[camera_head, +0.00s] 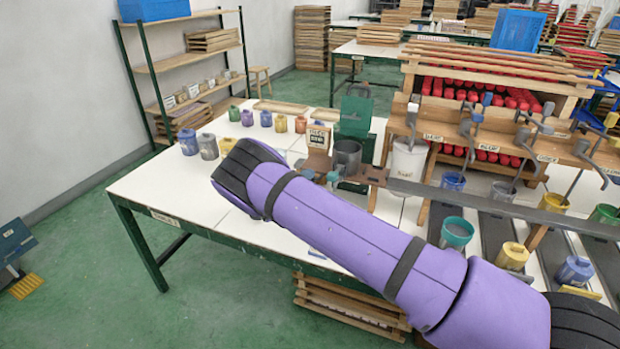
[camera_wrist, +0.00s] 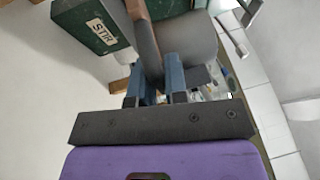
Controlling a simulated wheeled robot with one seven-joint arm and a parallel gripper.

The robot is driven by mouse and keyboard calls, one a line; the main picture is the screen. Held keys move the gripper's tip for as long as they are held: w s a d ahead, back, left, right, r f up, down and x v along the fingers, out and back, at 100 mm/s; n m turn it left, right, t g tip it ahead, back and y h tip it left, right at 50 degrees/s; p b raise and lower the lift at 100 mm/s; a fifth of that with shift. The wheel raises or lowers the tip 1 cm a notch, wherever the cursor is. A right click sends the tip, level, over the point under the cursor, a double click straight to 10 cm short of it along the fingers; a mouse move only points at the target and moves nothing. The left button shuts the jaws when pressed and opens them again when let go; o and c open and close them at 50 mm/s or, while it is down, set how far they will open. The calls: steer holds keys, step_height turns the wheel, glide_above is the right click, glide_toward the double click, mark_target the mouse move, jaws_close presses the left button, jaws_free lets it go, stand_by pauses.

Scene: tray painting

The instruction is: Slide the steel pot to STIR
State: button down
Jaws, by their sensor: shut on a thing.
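The steel pot (camera_head: 347,154) is a dark grey open cylinder, upright on a brown shelf (camera_head: 372,177) at the table's back edge. In the wrist view the pot (camera_wrist: 190,42) fills the upper middle. My gripper (camera_head: 332,177) is at the pot's near left side, its blue fingers (camera_wrist: 160,76) shut on the pot's grey handle. A dark green block with a STIR label (camera_wrist: 103,31) stands left of the pot in the wrist view. In the head view a green machine (camera_head: 356,108) rises just behind the pot. My arm hides part of the table.
A brown labelled board (camera_head: 318,138) stands just left of the pot. Paint jars (camera_head: 208,146) and coloured cups line the white table (camera_head: 150,185). A light pail (camera_head: 409,157) stands to the right, near the wooden rack with hanging tools (camera_head: 470,125).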

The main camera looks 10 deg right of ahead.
steer(key=shift+w+a, duration=0.1)
steer(key=shift+a, duration=0.2)
steer(key=c, duration=1.2)
jaws_free()
steer(key=shift+w, duration=0.1)
steer(key=shift+c, duration=0.2)
steer(key=shift+o, duration=0.5)
steer(key=v, duration=1)
steer(key=shift+s+a, duration=0.25)
steer(key=shift+a, duration=0.05)
